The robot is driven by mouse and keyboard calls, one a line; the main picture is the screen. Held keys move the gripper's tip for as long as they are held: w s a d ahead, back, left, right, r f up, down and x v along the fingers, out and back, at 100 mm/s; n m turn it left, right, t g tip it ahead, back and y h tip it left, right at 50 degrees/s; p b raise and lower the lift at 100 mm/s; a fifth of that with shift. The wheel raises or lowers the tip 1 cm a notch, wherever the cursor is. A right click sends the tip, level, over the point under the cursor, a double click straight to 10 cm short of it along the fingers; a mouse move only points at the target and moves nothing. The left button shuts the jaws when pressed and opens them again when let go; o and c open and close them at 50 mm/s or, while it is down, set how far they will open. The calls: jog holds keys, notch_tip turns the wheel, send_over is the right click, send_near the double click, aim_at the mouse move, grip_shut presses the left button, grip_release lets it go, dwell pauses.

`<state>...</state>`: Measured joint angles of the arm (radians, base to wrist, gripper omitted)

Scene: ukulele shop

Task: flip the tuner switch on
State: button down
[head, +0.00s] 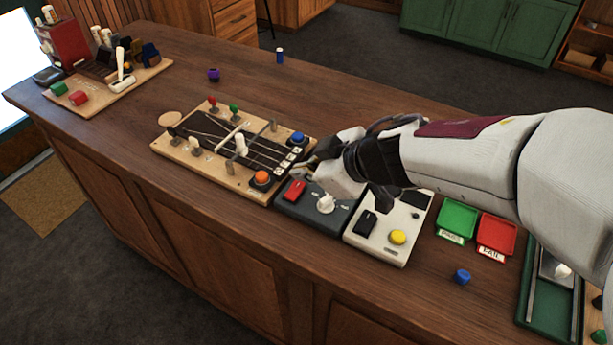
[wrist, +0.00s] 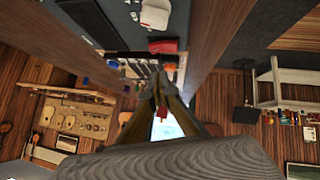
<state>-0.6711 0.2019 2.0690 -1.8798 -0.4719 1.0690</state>
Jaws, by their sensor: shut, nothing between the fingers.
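A dark grey box (head: 312,212) on the counter has a red rocker switch (head: 294,190) and a white knob (head: 325,203). Beside it, a white box (head: 385,247) has a black rocker switch (head: 367,222), a yellow button (head: 398,237) and a small dark panel. I cannot read which box is the tuner. My gripper (head: 308,164) is shut and empty, over the far side of the dark box, close to the wooden board's right end. In the wrist view the shut fingertips (wrist: 158,80) point toward the red switch (wrist: 164,46), apart from it. Switch positions are too small to tell.
A wooden board (head: 180,157) with strings, levers, an orange button (head: 261,177) and a blue button (head: 297,138) adjoins the dark box. Green (head: 458,217) and red (head: 496,232) trays and a blue block (head: 462,276) lie right.

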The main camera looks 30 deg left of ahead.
aim_at(295, 182)
jog(key=shift+w+a+f, duration=0.1)
jog(key=shift+a+f, duration=0.2)
jog(key=shift+f, duration=0.15)
jog(key=shift+w+f, duration=0.25)
jog(key=shift+f, duration=0.65)
jog(key=shift+w+f, duration=0.25)
jog(key=shift+f, duration=0.6)
jog(key=shift+w+f, duration=0.1)
